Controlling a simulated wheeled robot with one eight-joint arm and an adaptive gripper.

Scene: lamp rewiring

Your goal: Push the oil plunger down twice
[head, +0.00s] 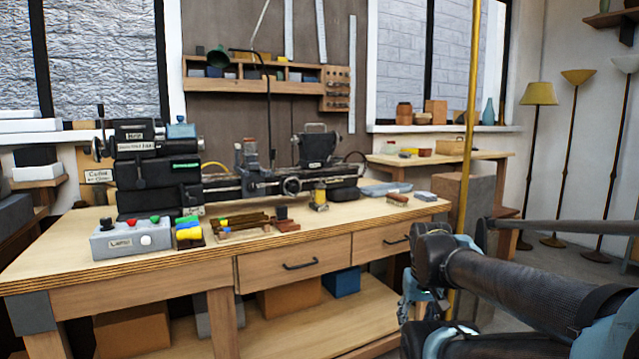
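A small upright yellow vessel with a dark base (319,195) stands on the bench top, in front of the lathe. It looks like the oiler, but it is too small to make out a plunger on it. My gripper (405,305) is at the lower right, in front of the bench and below its top. It is well apart from the yellow vessel, to its right and lower. The gripper is partly hidden by my arm, so its fingers cannot be read.
The wooden bench (345,225) carries a dark lathe (250,183), a grey control box (130,238) with colored buttons and a wooden tool tray (240,232). A brush (397,200) lies to the right. A vertical brass pole (470,110) stands at the bench's right end.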

